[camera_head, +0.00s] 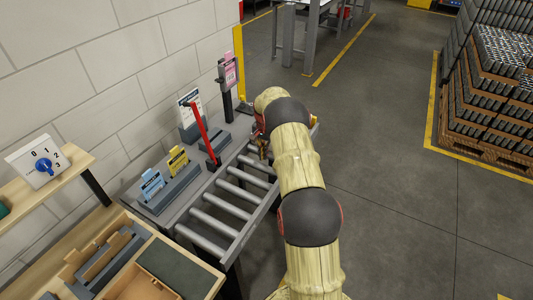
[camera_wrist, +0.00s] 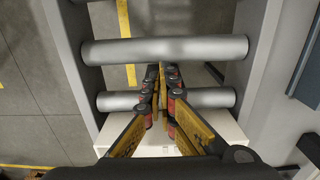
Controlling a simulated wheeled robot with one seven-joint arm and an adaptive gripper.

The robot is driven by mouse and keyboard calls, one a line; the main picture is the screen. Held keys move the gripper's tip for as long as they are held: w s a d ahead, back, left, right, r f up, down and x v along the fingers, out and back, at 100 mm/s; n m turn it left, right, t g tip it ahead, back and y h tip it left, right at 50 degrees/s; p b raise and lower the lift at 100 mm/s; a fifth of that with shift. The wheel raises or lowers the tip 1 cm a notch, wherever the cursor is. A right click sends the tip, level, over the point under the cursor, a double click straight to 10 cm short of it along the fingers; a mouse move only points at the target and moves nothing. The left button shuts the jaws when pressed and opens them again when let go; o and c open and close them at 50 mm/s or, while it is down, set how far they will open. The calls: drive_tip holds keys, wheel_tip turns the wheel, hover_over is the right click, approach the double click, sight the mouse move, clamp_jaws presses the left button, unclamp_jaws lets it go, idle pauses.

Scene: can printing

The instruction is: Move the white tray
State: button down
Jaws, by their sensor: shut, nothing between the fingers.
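A pale, off-white flat thing (camera_wrist: 228,128), which looks like the white tray, lies across the roller conveyor in the wrist view. My gripper covers much of it, and its lower part is cut off from sight by my wrist. In the head view I cannot make the tray out; my arm hides that end of the conveyor. My gripper (camera_wrist: 162,72) is shut and empty, pointing down with its fingertips over the rollers beside the pale thing. I cannot tell whether it touches the tray. In the head view my gripper (camera_head: 263,150) shows only partly, beside my arm.
The roller conveyor (camera_head: 213,208) has grey side rails and bare rollers at its near end. A red lever (camera_head: 203,135), blue card (camera_head: 152,184) and yellow card (camera_head: 178,160) stand along its left side. A wooden workbench (camera_head: 205,282) is at lower left. Open floor (camera_head: 400,220) lies right.

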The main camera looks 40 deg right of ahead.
wheel_tip(320, 180, up, 10)
drive_tip(key=shift+a+p, duration=0.2)
drive_tip(key=shift+p, duration=0.25)
